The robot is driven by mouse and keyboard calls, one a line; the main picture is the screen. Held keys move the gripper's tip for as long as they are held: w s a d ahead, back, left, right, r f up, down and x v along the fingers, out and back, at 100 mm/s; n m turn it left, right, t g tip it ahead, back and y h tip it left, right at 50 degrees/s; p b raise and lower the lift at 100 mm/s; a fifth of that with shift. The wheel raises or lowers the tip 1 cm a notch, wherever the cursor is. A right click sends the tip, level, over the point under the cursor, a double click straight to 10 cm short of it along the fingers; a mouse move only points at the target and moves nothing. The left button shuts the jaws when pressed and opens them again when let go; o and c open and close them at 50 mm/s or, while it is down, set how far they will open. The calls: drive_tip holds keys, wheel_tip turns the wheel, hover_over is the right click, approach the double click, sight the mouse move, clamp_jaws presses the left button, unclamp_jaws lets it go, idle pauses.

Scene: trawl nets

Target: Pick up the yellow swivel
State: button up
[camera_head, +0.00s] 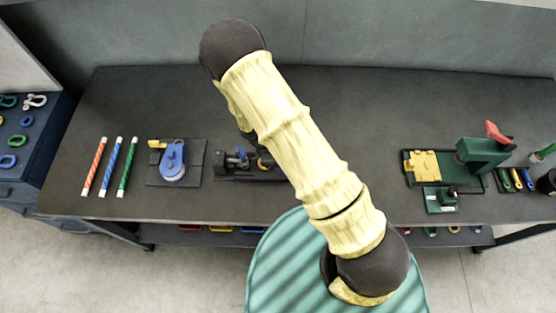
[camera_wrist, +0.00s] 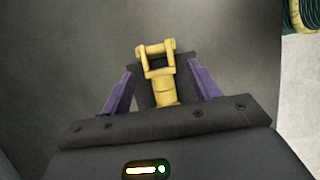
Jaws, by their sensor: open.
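The yellow swivel (camera_wrist: 164,88) shows in the wrist view, with a squared open loop at its far end and a rounded barrel nearer me. A dark block shows behind and around it. My gripper (camera_wrist: 161,68) is open, with one purple finger on each side of the swivel and visible gaps between. I cannot tell how deep the swivel sits between the fingers. In the head view my arm covers much of the middle bench; a small yellow part (camera_head: 265,163) shows beside a dark fixture (camera_head: 240,174), and I cannot tell if it is the swivel.
On the dark bench (camera_head: 350,100) lie striped rods (camera_head: 118,168) and a blue block on a plate (camera_head: 173,160) at left. A green press (camera_head: 484,152) and a yellow piece (camera_head: 423,166) are at right.

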drive_tip(key=shift+d+f, duration=0.2)
drive_tip(key=shift+f, duration=0.3)
clamp_jaws()
